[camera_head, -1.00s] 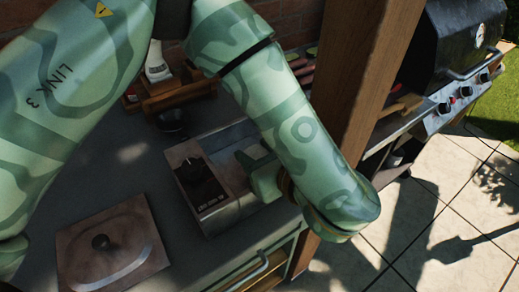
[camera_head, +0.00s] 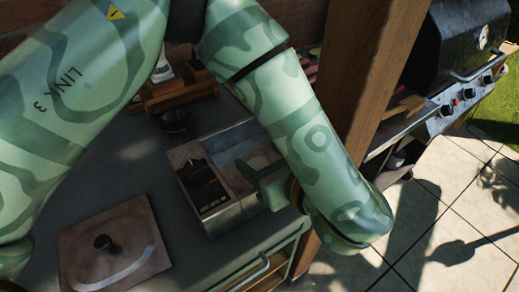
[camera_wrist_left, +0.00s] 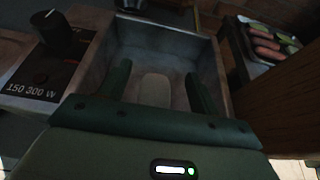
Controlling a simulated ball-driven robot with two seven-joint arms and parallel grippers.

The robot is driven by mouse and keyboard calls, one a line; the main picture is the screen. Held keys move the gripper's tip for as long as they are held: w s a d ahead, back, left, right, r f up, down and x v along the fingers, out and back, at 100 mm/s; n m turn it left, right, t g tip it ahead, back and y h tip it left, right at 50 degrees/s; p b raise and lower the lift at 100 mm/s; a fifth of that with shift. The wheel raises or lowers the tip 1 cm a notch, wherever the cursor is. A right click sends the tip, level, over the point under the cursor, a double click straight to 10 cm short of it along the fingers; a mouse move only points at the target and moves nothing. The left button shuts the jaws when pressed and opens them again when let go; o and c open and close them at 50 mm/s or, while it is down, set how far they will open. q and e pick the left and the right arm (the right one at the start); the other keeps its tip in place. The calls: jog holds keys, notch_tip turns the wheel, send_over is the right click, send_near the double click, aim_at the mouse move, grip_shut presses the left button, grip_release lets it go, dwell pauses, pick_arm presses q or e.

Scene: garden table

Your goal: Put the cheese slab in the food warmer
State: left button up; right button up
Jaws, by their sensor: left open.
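The food warmer (camera_head: 212,207) is an open metal box with a black control knob on its front panel. It also shows in the left wrist view (camera_wrist_left: 88,62), marked 150 300 W. My left gripper (camera_head: 255,168) points down into its basin. In the left wrist view the two dark green fingers (camera_wrist_left: 158,80) are apart. A pale, round-ended piece (camera_wrist_left: 155,91), apparently the cheese slab, shows between them inside the basin. I cannot tell whether it rests on the floor. My right gripper is out of view.
A square lid with a knob (camera_head: 130,232) lies on the counter left of the warmer. A dark bowl (camera_head: 174,121) and wooden rack (camera_head: 180,93) stand behind it. A wooden post (camera_head: 365,80) rises close to my left arm. A grill (camera_head: 450,60) stands beyond.

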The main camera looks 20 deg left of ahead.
pick_arm(q)
jog(key=p+v, duration=0.1)
jog(key=v, duration=1)
jog(key=shift+r+p, duration=0.2)
jog(key=shift+p, duration=0.2)
jog(key=shift+w+a, duration=0.1)
